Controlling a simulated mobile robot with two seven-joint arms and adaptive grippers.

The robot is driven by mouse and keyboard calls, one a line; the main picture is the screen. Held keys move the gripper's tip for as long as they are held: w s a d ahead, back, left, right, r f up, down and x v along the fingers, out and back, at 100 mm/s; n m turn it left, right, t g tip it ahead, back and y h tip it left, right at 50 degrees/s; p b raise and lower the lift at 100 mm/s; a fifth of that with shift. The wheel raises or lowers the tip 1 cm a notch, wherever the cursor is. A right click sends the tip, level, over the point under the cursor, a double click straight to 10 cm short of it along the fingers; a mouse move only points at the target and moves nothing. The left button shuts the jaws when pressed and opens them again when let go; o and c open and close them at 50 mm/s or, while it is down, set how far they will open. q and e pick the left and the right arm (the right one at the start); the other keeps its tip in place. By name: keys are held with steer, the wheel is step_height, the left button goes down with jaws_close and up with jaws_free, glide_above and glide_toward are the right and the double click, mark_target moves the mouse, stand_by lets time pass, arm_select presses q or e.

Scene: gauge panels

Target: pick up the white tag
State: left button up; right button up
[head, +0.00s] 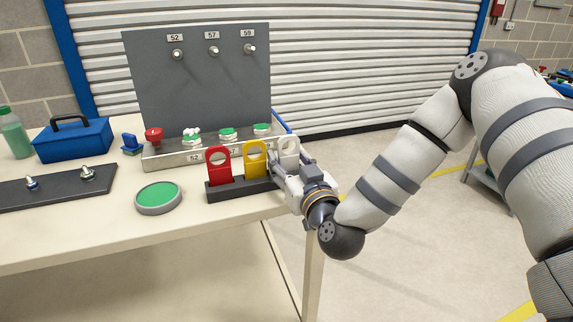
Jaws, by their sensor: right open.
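The white tag (290,146) stands upright at the right end of a dark holder (237,190), beside a yellow tag (254,160) and a red tag (218,166). The white tag's lower part is hidden behind my right gripper. My right gripper (288,172) is open, right at the white tag from the front right. I cannot tell whether its fingers touch the tag. My left gripper is not in view.
A grey panel (150,90) with numbered pegs rises behind a metal strip with green buttons (228,132) and a red knob (153,135). A round green pad (158,196) lies left of the holder. A blue toolbox (73,142) stands farther left.

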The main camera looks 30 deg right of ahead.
steer(key=shift+w+d+r, duration=0.1)
steer(key=shift+w, duration=0.25)
steer(key=c, duration=0.7)
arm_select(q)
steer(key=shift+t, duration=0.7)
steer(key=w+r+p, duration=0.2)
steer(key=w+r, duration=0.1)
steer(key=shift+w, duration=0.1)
arm_select(e)
step_height(320, 180, up, 10)
steer(key=shift+r, duration=0.1)
